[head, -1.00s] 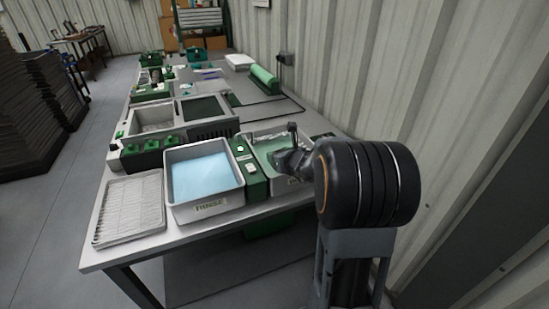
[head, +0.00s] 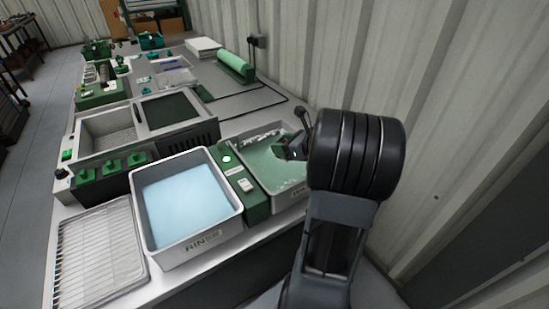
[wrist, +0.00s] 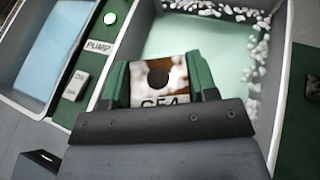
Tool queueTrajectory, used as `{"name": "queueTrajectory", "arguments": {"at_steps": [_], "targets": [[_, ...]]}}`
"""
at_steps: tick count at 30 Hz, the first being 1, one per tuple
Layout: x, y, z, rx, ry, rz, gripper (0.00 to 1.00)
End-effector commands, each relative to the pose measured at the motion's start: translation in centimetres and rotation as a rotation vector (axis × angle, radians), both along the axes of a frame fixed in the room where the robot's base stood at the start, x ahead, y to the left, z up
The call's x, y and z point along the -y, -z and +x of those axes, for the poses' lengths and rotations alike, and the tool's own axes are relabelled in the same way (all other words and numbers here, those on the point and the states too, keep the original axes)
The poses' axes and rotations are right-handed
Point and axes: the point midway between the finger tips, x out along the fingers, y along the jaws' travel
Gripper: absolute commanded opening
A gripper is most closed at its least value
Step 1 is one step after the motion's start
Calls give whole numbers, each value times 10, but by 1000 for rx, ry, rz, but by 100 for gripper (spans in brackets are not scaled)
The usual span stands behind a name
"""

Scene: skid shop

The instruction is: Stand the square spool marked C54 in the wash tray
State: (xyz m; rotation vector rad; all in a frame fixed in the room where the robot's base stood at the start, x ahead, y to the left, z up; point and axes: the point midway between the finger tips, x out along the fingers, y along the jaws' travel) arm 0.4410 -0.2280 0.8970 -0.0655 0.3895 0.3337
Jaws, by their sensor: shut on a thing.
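My gripper (wrist: 160,88) is shut on the square spool (wrist: 170,72), whose lower edge reads C54. The spool has a mottled brown-and-white face with a dark round hole in the middle, and a green finger lies on each side of it. In the wrist view the spool is over the wash tray (wrist: 283,85), with pale green liquid and white foam around the edges. In the head view the wash tray (head: 290,200) is on the right of the bench, and my gripper (head: 290,149) is at its right side. My arm hides part of the tray, and the spool is not clear there.
A green strip marked PUMP (wrist: 98,47) divides the wash tray from the rinse tray (head: 205,240), which holds pale blue liquid. A wire drying rack (head: 95,250) lies left of that. A grey twin-basin unit (head: 140,130) stands behind. The corrugated wall (head: 350,60) is close on the right.

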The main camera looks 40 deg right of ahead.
Motion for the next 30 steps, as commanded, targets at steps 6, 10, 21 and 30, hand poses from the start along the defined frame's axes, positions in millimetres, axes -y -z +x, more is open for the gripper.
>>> {"name": "queueTrajectory", "arguments": {"at_steps": [6,10,21,30], "targets": [[10,36,37,-1,1,2,24],[13,49,48,0,1,1,24],[16,65,62,1,2,0,24],[17,97,63,1,3,-1,24]]}}
